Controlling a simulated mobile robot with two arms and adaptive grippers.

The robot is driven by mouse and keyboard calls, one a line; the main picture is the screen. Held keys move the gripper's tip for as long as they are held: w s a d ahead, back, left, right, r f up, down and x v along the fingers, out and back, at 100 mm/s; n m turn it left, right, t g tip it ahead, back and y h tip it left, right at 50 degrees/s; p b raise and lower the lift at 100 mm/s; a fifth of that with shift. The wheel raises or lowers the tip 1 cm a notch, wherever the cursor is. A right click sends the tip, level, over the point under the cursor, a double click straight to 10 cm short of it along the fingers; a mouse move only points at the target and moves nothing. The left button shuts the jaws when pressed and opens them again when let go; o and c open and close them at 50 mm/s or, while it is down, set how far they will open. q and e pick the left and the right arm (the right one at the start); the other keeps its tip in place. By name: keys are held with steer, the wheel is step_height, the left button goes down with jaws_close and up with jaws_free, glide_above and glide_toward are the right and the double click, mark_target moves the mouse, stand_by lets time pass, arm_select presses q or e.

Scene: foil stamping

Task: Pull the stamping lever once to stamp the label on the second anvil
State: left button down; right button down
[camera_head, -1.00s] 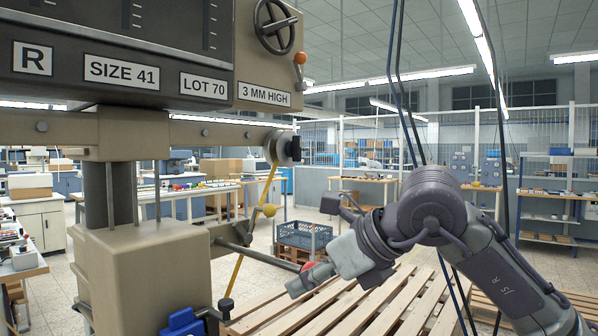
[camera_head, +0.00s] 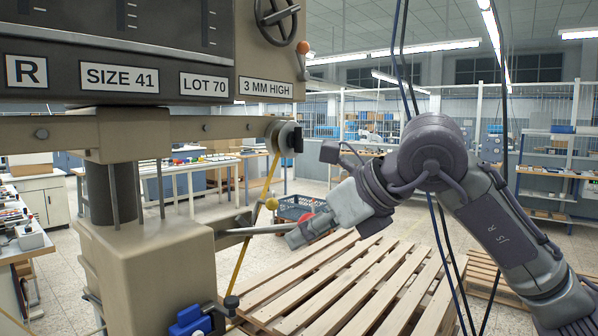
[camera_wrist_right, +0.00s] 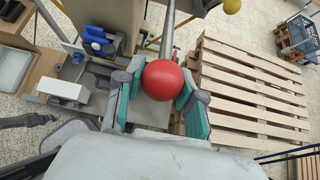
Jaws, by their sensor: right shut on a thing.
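The stamping lever (camera_head: 262,230) is a grey metal rod on the side of the beige press, close to level. Its red ball knob (camera_wrist_right: 163,80) sits between the teal pads of my right gripper (camera_wrist_right: 158,92) in the right wrist view. In the head view, my right gripper (camera_head: 299,236) is shut on this knob and mostly covers it. The press (camera_head: 150,255) fills the left side, with signs reading R, SIZE 41, LOT 70 and 3 MM HIGH. I cannot make out the second anvil or its label. My left gripper is out of view.
A yellow rod with a yellow ball (camera_head: 272,204) stands close to the lever. A blue part (camera_head: 190,322) is at the press's lower front. A wooden pallet (camera_head: 345,285) lies on the floor below my right arm, with a blue crate (camera_head: 296,207) behind it. Cables hang near the arm.

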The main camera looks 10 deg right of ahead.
steer(key=r+p, duration=0.2)
steer(key=r, duration=0.1)
steer(key=r+p, duration=0.1)
steer(key=shift+w+a+r, duration=0.3)
steer(key=shift+w+r, duration=0.1)
steer(key=r+p, duration=0.1)
steer(key=w+r+p, duration=0.1)
steer(key=a+r+p, duration=0.1)
steer(key=shift+w+r, duration=0.2)
steer(key=shift+r, duration=0.2)
steer(key=shift+d, duration=0.1)
steer(key=c, duration=0.8)
jaws_free()
steer(key=shift+o, duration=0.8)
steer(key=shift+s+f, duration=0.1)
steer(key=shift+f, duration=0.15)
